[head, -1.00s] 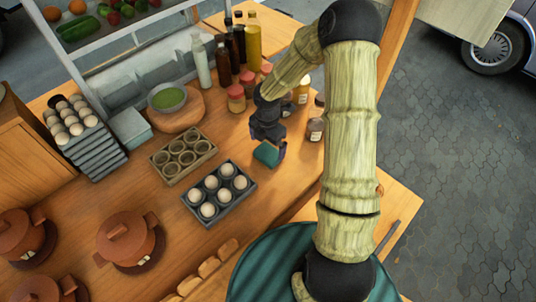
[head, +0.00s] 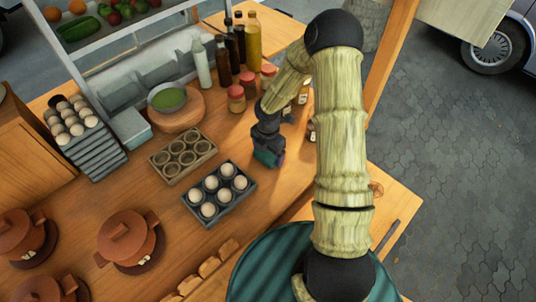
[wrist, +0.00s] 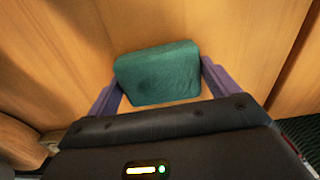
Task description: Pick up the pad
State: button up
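The pad is a teal-green block (wrist: 158,73) lying flat on the wooden counter. In the head view the pad (head: 267,159) shows just under my gripper and is partly hidden by it. My gripper (head: 269,154) points down at it. In the wrist view my gripper (wrist: 160,76) has its two purple fingers apart, one near each side of the pad. A thin gap shows at the right finger; contact at the left finger is hard to tell.
A grey egg tray (head: 225,212) and an empty cup tray (head: 162,178) stand left of my gripper. Red-lidded jars (head: 236,99) and tall bottles (head: 223,64) stand behind it. The counter (head: 290,185) is clear in front and to the right.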

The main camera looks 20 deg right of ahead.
aim_at(268, 152)
jog(key=c, duration=0.5)
jog(key=shift+r, duration=0.1)
notch_tip(268, 152, up, 10)
jog(key=shift+f, duration=0.1)
dwell(0.4)
jog(key=o, duration=0.3)
jog(key=shift+c, duration=1.1)
